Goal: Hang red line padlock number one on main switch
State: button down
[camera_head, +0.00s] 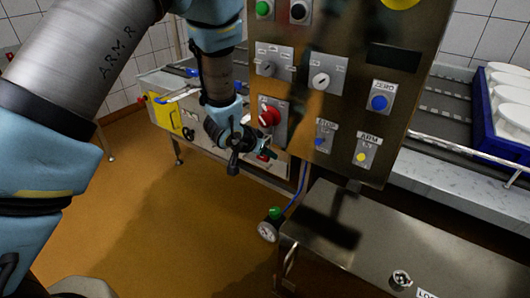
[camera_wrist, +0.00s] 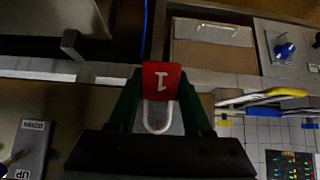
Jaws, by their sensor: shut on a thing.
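The red padlock (camera_wrist: 161,80) bears a number 1, upside down in the wrist view. Its pale shackle (camera_wrist: 158,118) points toward the bottom of that view. My gripper (camera_head: 256,151) is shut on the red padlock, with one dark green finger at each side of it in the wrist view. In the head view only a small bit of red shows at the fingertips. The main switch (camera_head: 269,115), a red knob on a grey plate, is on the panel just above the fingertips. The padlock appears apart from it; the depth between them is hard to tell.
The steel control panel (camera_head: 345,100) carries other knobs and a blue ZERO button (camera_head: 379,102). A steel cabinet (camera_head: 350,240) stands at lower right. A blue crate (camera_head: 497,140) holds white moulds.

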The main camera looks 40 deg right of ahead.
jog(key=shift+c, duration=1.3)
grip_release()
jog(key=shift+a, duration=0.1)
jog(key=b+v, duration=0.1)
jog(key=v, duration=0.9)
jog(key=shift+a+r, duration=0.2)
jog(key=shift+r, duration=0.1)
jog(key=w+a+r+n+t+y, duration=0.1)
jog(key=w+a+n+y, duration=0.15)
jog(key=w+a, duration=0.55)
jog(key=w+a+r+n+t+y, duration=0.2)
jog(key=w+a+n, duration=0.2)
jog(key=a, duration=0.8)
jog(key=s+a+r+n+g+y, duration=0.1)
jog(key=s+a+n+y, duration=0.1)
jog(key=a, duration=0.9)
jog(key=s+a+r+n+g+y, duration=0.1)
jog(key=s+a+n, duration=0.3)
jog(key=a, duration=0.7)
jog(key=shift+s+r+n+g+y, duration=0.25)
jog(key=shift+r+n+g+y, duration=0.1)
jog(key=shift+r+n+g, duration=0.35)
jog(key=shift+f, duration=0.15)
